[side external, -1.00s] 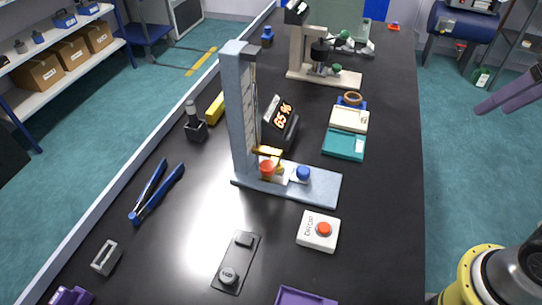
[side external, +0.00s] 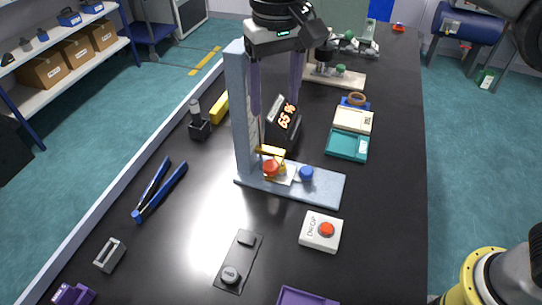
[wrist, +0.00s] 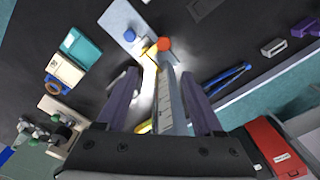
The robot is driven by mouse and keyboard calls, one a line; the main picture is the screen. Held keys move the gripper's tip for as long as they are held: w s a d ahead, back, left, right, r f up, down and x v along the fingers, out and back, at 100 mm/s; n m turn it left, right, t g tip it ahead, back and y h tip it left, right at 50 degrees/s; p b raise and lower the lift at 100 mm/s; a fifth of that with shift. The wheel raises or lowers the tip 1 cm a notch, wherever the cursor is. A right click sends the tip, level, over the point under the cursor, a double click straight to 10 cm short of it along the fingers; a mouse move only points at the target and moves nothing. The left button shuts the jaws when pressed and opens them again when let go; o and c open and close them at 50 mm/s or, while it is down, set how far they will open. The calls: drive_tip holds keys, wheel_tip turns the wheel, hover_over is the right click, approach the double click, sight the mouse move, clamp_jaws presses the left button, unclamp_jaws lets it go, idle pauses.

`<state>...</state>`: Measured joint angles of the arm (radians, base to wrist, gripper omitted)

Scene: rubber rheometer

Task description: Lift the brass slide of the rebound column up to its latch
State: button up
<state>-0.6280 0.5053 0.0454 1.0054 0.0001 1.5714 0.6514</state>
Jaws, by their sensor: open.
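The rebound column (side external: 242,125) is a tall grey-blue upright on a flat base (side external: 325,188). Its brass slide (side external: 270,151) sits low on the column, just above the base, beside a red-orange knob (side external: 271,168). The column's scale face (wrist: 168,100) and the red knob (wrist: 164,43) also show in the wrist view. My gripper (side external: 273,108) is open and empty, pointing down over the column with its purple fingers apart. The fingertips are above the slide, clear of it. My gripper hides the column's upper part, and I cannot make out the latch.
A blue knob (side external: 306,173) is on the base. A white box with a red button (side external: 322,232) lies in front. Blue-handled pliers (side external: 160,190) lie left. A teal box (side external: 347,146) stands right.

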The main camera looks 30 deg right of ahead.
sight(271, 164)
drive_tip(key=f, duration=0.9)
drive_tip(key=a+f, duration=0.1)
drive_tip(key=f, duration=0.4)
drive_tip(key=shift+s+f, duration=0.3)
clamp_jaws()
drive_tip(key=shift+r, duration=0.1)
idle(0.8)
